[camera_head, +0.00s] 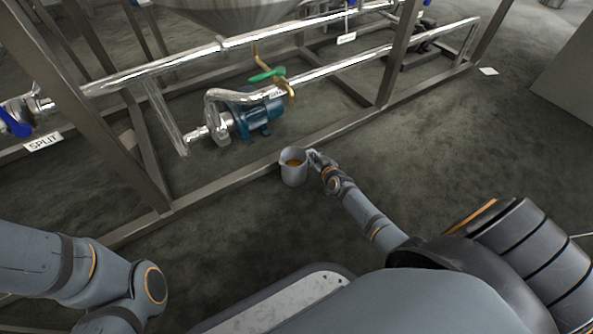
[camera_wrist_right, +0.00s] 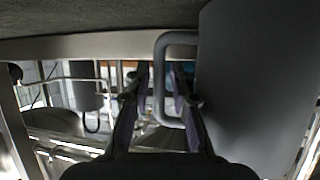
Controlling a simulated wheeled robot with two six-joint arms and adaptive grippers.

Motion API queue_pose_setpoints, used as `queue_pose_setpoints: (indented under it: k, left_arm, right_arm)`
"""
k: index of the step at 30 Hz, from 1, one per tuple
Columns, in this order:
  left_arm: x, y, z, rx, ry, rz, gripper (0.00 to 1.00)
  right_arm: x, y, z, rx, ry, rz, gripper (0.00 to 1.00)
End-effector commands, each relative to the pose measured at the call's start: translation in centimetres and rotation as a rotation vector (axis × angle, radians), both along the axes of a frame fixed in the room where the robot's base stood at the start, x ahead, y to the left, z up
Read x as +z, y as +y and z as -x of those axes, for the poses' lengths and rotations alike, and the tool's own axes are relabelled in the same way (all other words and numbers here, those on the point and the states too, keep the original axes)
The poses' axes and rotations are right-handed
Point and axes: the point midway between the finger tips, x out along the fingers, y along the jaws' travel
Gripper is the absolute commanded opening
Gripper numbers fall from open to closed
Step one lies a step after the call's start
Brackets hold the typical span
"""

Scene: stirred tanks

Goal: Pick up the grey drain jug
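The grey drain jug (camera_head: 293,174) stands upright on the dark floor beside the steel frame's lower rail, with orange-brown contents showing inside. My right gripper (camera_head: 316,158) is at the jug's right side, by its handle. In the right wrist view the jug's wall (camera_wrist_right: 250,85) fills the right side, and its handle (camera_wrist_right: 160,80) passes between the fingers of my right gripper (camera_wrist_right: 161,88). The fingers are apart, with small gaps showing beside the handle. My left arm shows at lower left in the head view, but its gripper is out of view.
The steel frame's lower rail (camera_head: 225,182) runs just behind the jug. Beyond it are a blue pump (camera_head: 257,117), a green-handled valve (camera_head: 267,75) and shiny pipes (camera_head: 345,65). The floor (camera_head: 450,150) right of the jug is clear.

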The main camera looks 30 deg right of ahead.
Motion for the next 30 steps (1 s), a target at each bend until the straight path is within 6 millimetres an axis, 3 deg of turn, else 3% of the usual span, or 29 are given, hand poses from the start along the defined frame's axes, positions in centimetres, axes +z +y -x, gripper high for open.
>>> queue_pose_setpoints:
  k: [6, 11, 30]
  left_arm:
    - [0.07, 0.00, 0.03, 0.000, -0.001, 0.000, 0.00]
    - [0.07, 0.00, 0.05, 0.000, -0.001, 0.000, 0.00]
    - [0.07, -0.03, -0.27, 0.002, 0.007, -0.002, 0.00]
  right_arm:
    - [0.15, 0.01, -0.11, 0.000, -0.001, 0.000, 0.21]
    - [0.16, 0.01, -0.09, 0.000, -0.002, 0.000, 0.00]
    - [0.41, 0.00, -0.17, 0.000, -0.005, 0.000, 0.00]
